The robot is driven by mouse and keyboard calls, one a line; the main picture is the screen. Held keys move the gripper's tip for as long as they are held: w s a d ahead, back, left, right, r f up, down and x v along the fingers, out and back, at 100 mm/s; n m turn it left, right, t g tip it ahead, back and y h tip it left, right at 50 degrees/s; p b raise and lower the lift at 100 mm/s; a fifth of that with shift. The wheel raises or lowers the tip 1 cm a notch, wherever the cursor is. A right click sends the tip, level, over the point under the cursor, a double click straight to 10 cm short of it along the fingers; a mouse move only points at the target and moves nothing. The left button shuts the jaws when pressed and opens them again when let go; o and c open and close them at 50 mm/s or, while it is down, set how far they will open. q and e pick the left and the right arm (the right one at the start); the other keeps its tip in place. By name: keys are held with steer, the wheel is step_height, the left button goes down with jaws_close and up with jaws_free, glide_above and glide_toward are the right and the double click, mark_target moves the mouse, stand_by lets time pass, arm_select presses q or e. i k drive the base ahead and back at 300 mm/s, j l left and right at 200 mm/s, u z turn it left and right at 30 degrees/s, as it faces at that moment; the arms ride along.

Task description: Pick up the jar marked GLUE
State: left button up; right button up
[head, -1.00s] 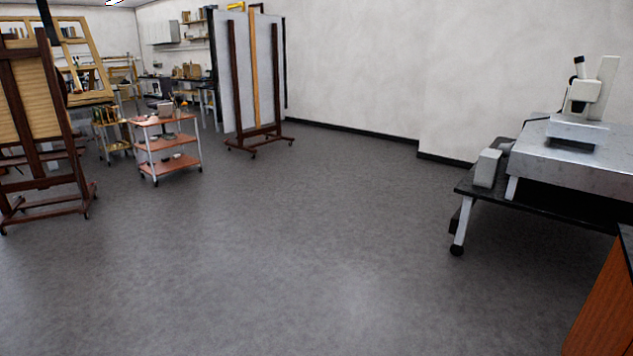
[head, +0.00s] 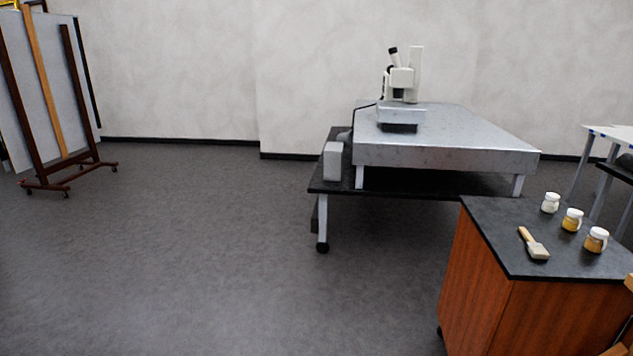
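Three small jars with white lids stand in a slanting row on the dark top of a wooden cabinet (head: 500,235) at the lower right. The farthest jar (head: 550,203) is whitish. The nearest jar (head: 595,240) holds something amber-brown. Their labels are too small to read, so I cannot tell which is marked GLUE. Neither of my grippers is in view.
A flat brush (head: 534,244) lies left of the jars. Behind the cabinet stands a wheeled table (head: 330,180) with a metal platform (head: 460,140) and a microscope (head: 402,80). An easel (head: 60,120) stands far left. The floor (head: 200,260) at left and centre is clear.

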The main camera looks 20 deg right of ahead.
mark_target(595, 243)
steer(key=i+l+z, duration=0.1)
steer(key=i+z, duration=0.15)
steer(key=z, duration=0.15)
steer(key=i+z, duration=0.2)
steer(key=z, duration=0.2)
steer(key=i+z, duration=0.25)
steer(key=z, duration=0.15)
